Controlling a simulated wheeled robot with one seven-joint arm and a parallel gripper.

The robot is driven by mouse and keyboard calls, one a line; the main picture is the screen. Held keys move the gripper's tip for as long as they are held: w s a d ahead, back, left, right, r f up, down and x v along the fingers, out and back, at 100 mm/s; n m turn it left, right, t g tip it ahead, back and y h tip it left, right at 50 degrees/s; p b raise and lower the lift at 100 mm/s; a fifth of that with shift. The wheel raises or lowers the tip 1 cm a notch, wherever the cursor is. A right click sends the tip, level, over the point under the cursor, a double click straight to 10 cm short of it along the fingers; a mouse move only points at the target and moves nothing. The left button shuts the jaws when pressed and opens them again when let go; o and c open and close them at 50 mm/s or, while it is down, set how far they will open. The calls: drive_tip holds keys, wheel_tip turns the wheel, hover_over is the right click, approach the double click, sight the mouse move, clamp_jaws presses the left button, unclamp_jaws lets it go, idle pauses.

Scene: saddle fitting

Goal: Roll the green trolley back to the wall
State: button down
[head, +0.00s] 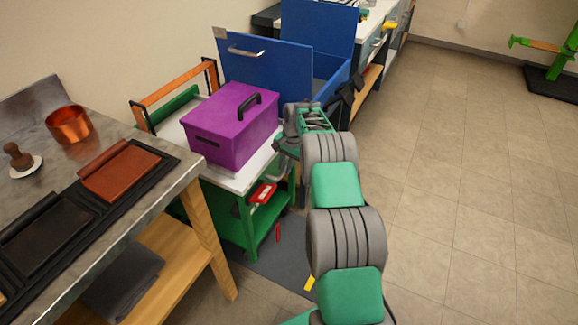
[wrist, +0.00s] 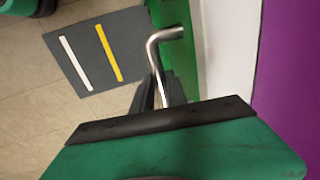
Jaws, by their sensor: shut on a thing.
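The green trolley (head: 250,222) stands between the workbench and the blue chest, with a white top and a green lower shelf. A purple box (head: 232,120) with a black handle sits on its top. My gripper (head: 286,148) is at the trolley's right side, just below the top's edge. In the wrist view my gripper (wrist: 160,92) is shut on a bent metal handle (wrist: 160,50) beside the trolley's green frame (wrist: 182,60). The purple box (wrist: 290,80) shows at the right there. My own arm hides part of the trolley's right side.
A workbench (head: 120,195) with leather pieces and a copper pot (head: 69,125) is at left. A blue chest (head: 270,80) stands behind the trolley. A grey floor mat (wrist: 95,50) with white and yellow stripes lies by the trolley. Open tiled floor is at right.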

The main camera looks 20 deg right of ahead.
drive_tip(key=shift+w+a+r, duration=0.1)
drive_tip(key=shift+w+a, duration=0.05)
drive_tip(key=shift+w, duration=0.05)
drive_tip(key=c, duration=1.5)
unclamp_jaws()
drive_tip(key=shift+w+a, duration=0.1)
drive_tip(key=shift+a, duration=0.05)
drive_tip(key=shift+o, duration=0.9)
drive_tip(key=shift+d, duration=0.2)
wheel_tip(320, 180, up, 8)
drive_tip(key=s+p, duration=0.1)
drive_tip(key=shift+s+d+f, duration=0.2)
drive_tip(key=shift+d+f, duration=0.05)
drive_tip(key=shift+d, duration=0.2)
